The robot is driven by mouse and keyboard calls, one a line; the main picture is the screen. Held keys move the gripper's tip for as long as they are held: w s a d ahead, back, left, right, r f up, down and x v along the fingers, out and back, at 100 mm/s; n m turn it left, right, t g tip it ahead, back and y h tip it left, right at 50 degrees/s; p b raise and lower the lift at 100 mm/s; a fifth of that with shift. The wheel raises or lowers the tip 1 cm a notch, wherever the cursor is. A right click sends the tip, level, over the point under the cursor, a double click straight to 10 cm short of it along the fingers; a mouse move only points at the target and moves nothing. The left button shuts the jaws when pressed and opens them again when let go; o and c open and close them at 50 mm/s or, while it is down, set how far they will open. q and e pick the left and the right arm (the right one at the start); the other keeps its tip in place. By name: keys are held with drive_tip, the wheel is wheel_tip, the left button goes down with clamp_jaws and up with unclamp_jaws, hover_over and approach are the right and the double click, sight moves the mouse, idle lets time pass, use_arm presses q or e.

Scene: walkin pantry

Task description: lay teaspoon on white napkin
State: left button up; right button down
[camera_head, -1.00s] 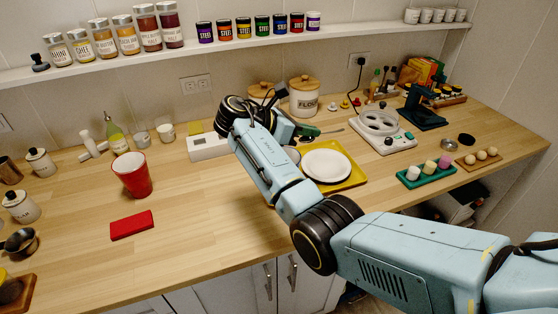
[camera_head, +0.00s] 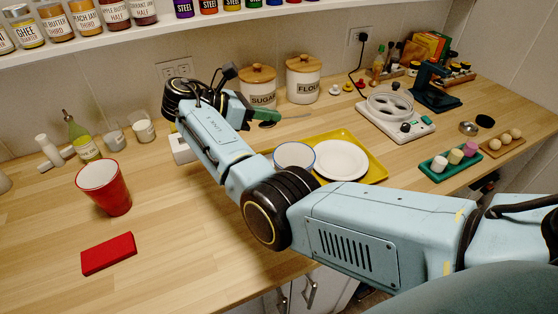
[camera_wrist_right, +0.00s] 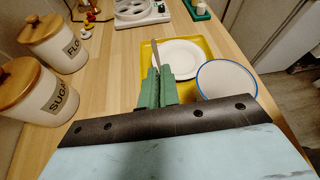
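My right gripper (camera_head: 262,117) reaches over the counter in front of the sugar canister. Its green fingers, also seen in the right wrist view (camera_wrist_right: 156,86), are shut on a thin metal utensil, which looks like the teaspoon (camera_head: 293,116). The utensil's shaft (camera_wrist_right: 156,54) sticks out past the fingertips, pointing right in the head view. Its other end is hidden by the gripper. I cannot make out a white napkin in either view. My left gripper is not in view.
A yellow tray (camera_head: 374,167) holds a white plate (camera_head: 341,160) and a blue-rimmed bowl (camera_head: 294,156). Sugar (camera_head: 258,87) and flour (camera_head: 303,78) canisters stand behind. A red cup (camera_head: 104,187) and a flat red item (camera_head: 109,253) are at left, with bare counter between them and my arm.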

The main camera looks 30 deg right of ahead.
drive_tip(key=shift+w+f+b, duration=0.15)
drive_tip(key=shift+f+b, duration=0.2)
drive_tip(key=shift+f, duration=0.3)
drive_tip(key=shift+w+f, duration=0.2)
drive_tip(key=shift+f, duration=0.05)
drive_tip(key=b, duration=0.3)
hover_over(269, 160)
wheel_tip(269, 160, down, 5)
drive_tip(key=shift+s+a+r, duration=0.1)
drive_tip(key=shift+r, duration=0.1)
drive_tip(key=shift+f, duration=0.35)
wheel_tip(269, 160, down, 5)
drive_tip(key=shift+r+b, duration=0.15)
drive_tip(key=shift+b, duration=1.1)
drive_tip(key=shift+r, duration=0.15)
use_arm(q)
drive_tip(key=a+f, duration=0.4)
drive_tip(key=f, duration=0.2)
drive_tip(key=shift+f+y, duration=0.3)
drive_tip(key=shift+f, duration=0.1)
use_arm(e)
drive_tip(key=c, duration=1.6)
unclamp_jaws()
drive_tip(key=shift+c, duration=0.2)
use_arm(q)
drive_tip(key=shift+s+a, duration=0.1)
